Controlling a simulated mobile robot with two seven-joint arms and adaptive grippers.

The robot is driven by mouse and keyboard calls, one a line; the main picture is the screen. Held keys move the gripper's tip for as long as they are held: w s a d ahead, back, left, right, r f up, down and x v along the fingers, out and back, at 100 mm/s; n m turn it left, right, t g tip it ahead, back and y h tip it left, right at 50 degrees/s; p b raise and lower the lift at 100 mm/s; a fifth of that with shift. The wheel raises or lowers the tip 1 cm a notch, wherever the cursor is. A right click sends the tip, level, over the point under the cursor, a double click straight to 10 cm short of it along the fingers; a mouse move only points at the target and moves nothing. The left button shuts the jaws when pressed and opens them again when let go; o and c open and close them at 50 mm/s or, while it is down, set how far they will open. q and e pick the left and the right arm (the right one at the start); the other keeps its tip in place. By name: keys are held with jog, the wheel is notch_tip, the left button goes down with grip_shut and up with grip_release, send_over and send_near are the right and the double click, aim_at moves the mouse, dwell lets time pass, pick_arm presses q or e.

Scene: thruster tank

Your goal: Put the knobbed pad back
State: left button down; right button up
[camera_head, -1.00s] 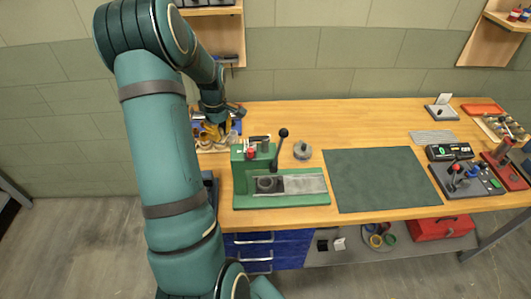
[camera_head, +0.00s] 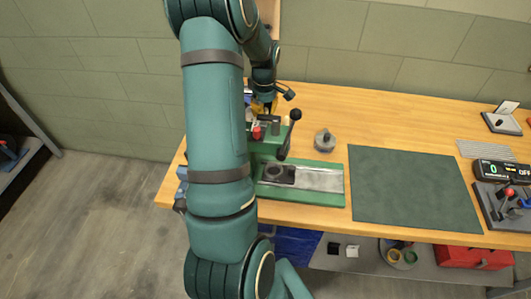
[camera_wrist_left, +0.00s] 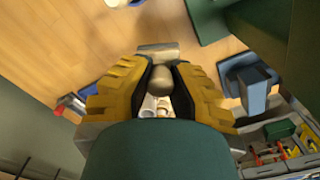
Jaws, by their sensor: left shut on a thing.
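My left gripper (camera_head: 262,106) is behind the green press (camera_head: 275,150) in the head view, with its yellow fingers partly hidden. In the left wrist view, its yellow fingers (camera_wrist_left: 161,72) are shut on a beige rounded knob (camera_wrist_left: 160,82). A flat greyish piece (camera_wrist_left: 158,50) shows just beyond the fingertips; it looks like part of the held knobbed pad, but the joint is hidden. A grey round piece with a knob on top (camera_head: 325,141) stands on the bench right of the press. My right gripper is not in view.
The press has a black-knobbed lever (camera_head: 289,130) standing up close to my left gripper. A dark green mat (camera_head: 410,190) lies bare on the wooden bench. A control panel (camera_head: 500,205) stands at far right. My left arm hides the bench's left end.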

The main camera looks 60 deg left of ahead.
pick_arm(q)
jog(key=shift+w+f+b, duration=0.1)
jog(key=shift+f+b, duration=0.25)
jog(key=shift+f, duration=0.45)
jog(key=shift+s+f+b, duration=0.2)
jog(key=shift+f+b, duration=0.15)
notch_tip(320, 180, down, 10)
jog(key=shift+w+r+b, duration=0.1)
jog(key=shift+b, duration=0.4)
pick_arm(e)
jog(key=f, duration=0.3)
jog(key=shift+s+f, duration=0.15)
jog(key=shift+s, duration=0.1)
pick_arm(q)
jog(key=c, duration=1)
grip_release()
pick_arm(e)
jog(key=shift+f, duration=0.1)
